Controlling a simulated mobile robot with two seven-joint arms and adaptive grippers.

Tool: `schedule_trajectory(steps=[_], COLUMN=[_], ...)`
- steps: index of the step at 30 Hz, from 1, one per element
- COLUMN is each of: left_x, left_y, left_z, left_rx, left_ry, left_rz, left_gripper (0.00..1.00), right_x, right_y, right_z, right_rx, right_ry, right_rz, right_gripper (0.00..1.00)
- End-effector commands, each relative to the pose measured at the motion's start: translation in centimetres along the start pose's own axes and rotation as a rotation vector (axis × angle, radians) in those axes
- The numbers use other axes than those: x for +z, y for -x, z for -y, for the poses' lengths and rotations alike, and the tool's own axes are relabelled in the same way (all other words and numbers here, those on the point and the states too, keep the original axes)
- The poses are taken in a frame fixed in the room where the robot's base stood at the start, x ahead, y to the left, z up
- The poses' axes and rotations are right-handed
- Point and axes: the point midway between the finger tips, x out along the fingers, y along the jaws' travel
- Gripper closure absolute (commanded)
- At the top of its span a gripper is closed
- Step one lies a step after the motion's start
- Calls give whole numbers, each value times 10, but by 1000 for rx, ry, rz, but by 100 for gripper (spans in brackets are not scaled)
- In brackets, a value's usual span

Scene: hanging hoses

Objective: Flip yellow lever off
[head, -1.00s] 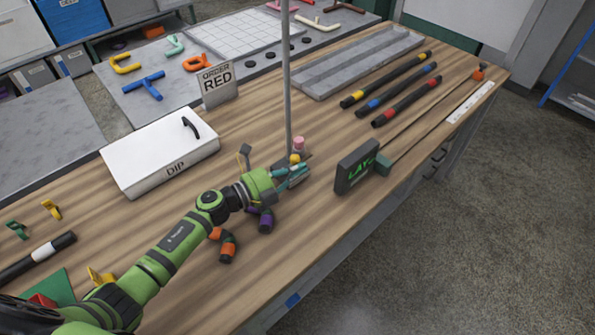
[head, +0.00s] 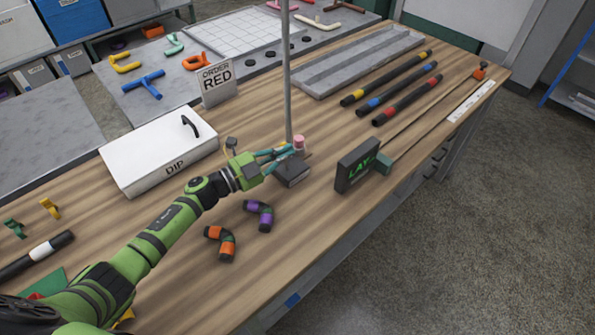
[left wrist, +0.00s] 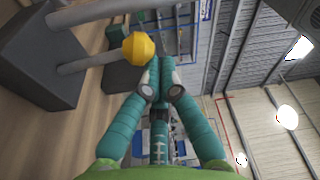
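The yellow lever shows in the left wrist view as a grey rod with a yellow ball knob (left wrist: 138,47), rising from a dark grey box (left wrist: 40,55). In the head view the box (head: 293,173) stands on the bench near the pole's foot, and the yellow knob is hidden or too small to make out behind my fingers. My left gripper (head: 286,152) is at the box's upper left. In the wrist view its teal fingers (left wrist: 160,75) meet at the tips, with the knob just to their left, not between them. My right gripper is not in view.
A pink knob (head: 299,142) is close to my fingertips. A thin upright pole (head: 287,80) rises just behind. Two short elbow hoses (head: 222,243) lie in front.

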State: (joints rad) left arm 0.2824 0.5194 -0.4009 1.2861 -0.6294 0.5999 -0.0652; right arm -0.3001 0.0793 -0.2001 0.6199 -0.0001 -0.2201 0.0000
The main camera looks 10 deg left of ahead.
Motion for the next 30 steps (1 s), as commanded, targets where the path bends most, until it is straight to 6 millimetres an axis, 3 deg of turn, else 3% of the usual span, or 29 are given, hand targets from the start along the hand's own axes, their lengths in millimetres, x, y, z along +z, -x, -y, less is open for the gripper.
schedule_trajectory(steps=[12,30], left_x=[22,28], left_y=[4,5], left_z=[7,10], left_rx=[-43,-54], left_ry=[249,312], left_rz=[0,-1], left_gripper=[100,100], right_x=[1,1], right_y=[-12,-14], right_z=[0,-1], right_rx=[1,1], right_ry=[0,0], right_rz=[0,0], right_gripper=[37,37])
